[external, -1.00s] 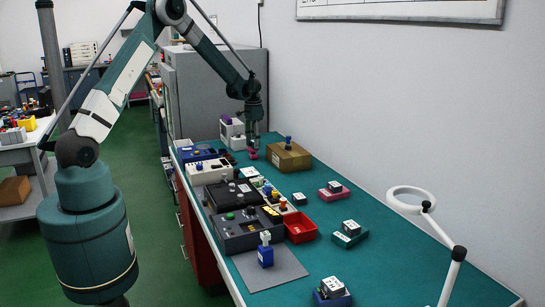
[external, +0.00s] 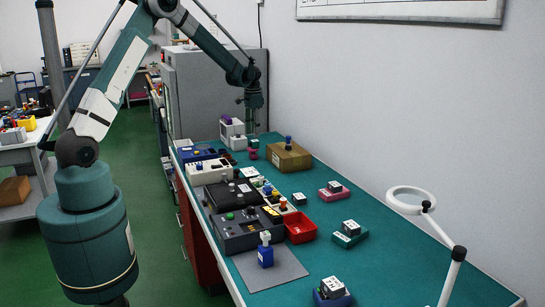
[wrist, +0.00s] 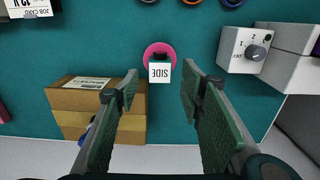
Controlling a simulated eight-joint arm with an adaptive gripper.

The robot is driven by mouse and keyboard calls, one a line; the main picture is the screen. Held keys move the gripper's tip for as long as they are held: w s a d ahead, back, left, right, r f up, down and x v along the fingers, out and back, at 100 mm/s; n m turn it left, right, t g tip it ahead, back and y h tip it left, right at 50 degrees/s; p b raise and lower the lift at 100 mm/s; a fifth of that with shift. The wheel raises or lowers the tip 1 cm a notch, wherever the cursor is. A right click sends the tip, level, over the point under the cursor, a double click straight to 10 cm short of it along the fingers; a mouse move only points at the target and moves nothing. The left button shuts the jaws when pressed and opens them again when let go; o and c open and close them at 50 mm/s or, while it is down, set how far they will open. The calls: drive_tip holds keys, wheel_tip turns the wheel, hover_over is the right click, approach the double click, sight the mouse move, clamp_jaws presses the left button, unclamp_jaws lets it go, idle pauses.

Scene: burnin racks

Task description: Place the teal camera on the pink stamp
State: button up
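The pink stamp (external: 253,155) stands at the far end of the teal bench; its round pink top shows in the wrist view (wrist: 159,50). The small teal camera (external: 254,143) shows right above it in the external view. In the wrist view the camera (wrist: 159,72), with a white face marked SIDE, overlaps the lower part of the pink disc. It appears to rest on the stamp, though the contact is too small to make out. My gripper (wrist: 160,82) is open, its green pads apart with nothing between them. In the external view my gripper (external: 251,130) is above the camera.
A cardboard box (external: 288,157) stands close on the right, with a blue-knobbed item (external: 288,142) on top. A grey-white device (wrist: 246,50) stands on the far side. Panels (external: 250,228) and a red tray (external: 300,228) fill the nearer bench. The wall is to the right.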

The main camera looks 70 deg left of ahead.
sight(254, 141)
drive_tip(key=shift+r, duration=3)
drive_tip(key=shift+d, duration=0.1)
drive_tip(key=s+d+r+t, duration=0.1)
drive_tip(key=s+d+r, duration=0.4)
drive_tip(key=d, duration=0.4)
drive_tip(key=s+d+r+t, duration=0.1)
drive_tip(key=s+d+r, duration=0.3)
drive_tip(key=d+r, duration=0.45)
drive_tip(key=s+d+r+t, duration=0.1)
drive_tip(key=s+d+r, duration=0.4)
drive_tip(key=d, duration=0.4)
drive_tip(key=s+d+t, duration=0.2)
drive_tip(key=s+d, duration=0.7)
drive_tip(key=s, duration=0.3)
drive_tip(key=s+d+f+t, duration=0.1)
drive_tip(key=s+d+t, duration=0.1)
drive_tip(key=s+d, duration=0.8)
drive_tip(key=shift+s+d+f, duration=0.2)
drive_tip(key=shift+s+f, duration=0.1)
drive_tip(key=shift+s, duration=0.85)
